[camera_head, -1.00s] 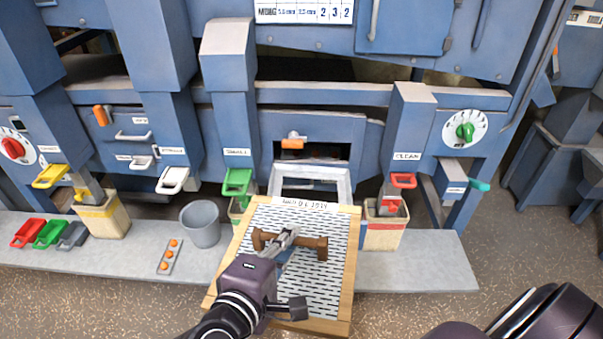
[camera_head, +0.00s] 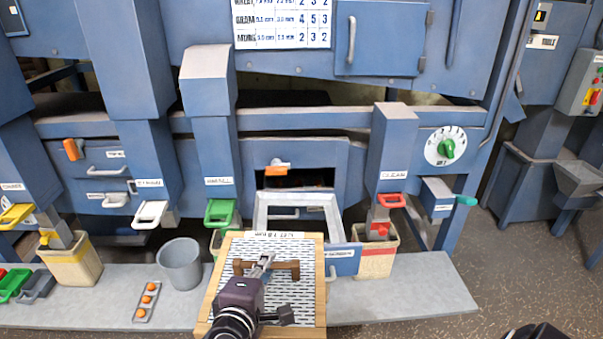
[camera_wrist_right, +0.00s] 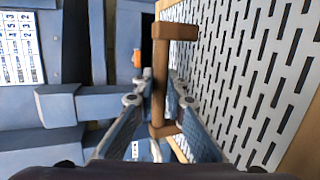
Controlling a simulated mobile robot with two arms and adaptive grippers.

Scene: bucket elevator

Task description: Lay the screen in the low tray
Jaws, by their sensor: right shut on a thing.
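The screen (camera_head: 245,300) is a white slotted plate in a light wooden frame, with a brown bar handle (camera_head: 286,266) across it. My right gripper (camera_head: 266,262) is shut on this handle, and in the right wrist view the fingers (camera_wrist_right: 158,98) close on either side of the brown handle bar (camera_wrist_right: 161,75). A pale grey open frame, apparently the low tray (camera_head: 328,203), juts from the blue machine just beyond the screen. The screen's far edge overlaps the tray's near part in the picture, hiding it. I cannot tell whether they touch. My left gripper is not in view.
A grey bench (camera_head: 400,292) runs below the machine. A grey bucket (camera_head: 180,264), an orange-knobbed strip (camera_head: 147,300) and a cream bin (camera_head: 75,262) stand left. Another cream bin (camera_head: 376,258) and a blue labelled panel (camera_head: 343,259) are right. An orange handle (camera_head: 277,169) sits above the tray.

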